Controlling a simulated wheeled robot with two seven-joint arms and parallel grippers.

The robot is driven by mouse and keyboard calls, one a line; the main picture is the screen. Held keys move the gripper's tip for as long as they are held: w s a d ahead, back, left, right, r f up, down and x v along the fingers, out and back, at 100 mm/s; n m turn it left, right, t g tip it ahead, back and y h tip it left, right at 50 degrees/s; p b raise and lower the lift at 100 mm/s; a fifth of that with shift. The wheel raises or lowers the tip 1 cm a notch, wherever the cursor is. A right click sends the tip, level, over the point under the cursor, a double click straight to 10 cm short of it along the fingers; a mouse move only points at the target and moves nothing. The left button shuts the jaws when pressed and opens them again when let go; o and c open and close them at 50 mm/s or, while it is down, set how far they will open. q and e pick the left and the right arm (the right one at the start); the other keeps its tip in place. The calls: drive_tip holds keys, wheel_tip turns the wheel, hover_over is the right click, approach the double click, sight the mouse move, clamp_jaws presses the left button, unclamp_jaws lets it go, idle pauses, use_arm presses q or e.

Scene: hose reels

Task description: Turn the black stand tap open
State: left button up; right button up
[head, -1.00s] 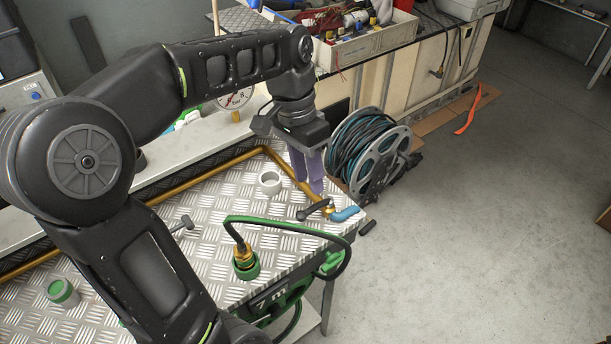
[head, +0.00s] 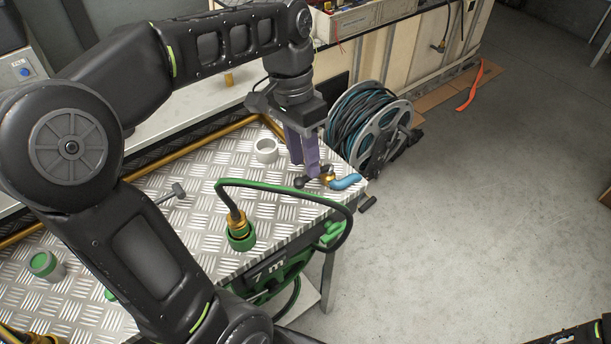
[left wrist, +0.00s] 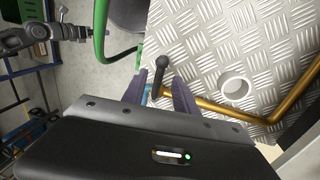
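The black stand tap (head: 300,182) is a short lever on a brass fitting at the table's far right corner, with a blue outlet (head: 346,181) beside it. Its black lever (left wrist: 161,66) also shows in the left wrist view. My left gripper (head: 304,172) points down over the tap with purple fingers. In the left wrist view its fingers (left wrist: 166,88) are apart, with the lever between or just beyond them; contact cannot be told. Part of my right arm (head: 572,336) shows at the lower right edge.
A green hose (head: 290,187) arches over the table from a brass and green fitting (head: 240,232). A brass pipe (head: 215,145) runs along the back. A hose reel (head: 372,130) stands beyond the table.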

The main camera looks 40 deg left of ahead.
use_arm(q)
drive_tip(key=shift+s+d+f+p, duration=0.1)
drive_tip(key=shift+d+f+p, duration=0.05)
drive_tip(key=shift+f, duration=0.45)
drive_tip(key=shift+d+f+p, duration=0.1)
drive_tip(key=shift+f+p, duration=0.05)
drive_tip(key=shift+f, duration=0.45)
clamp_jaws()
idle(0.6)
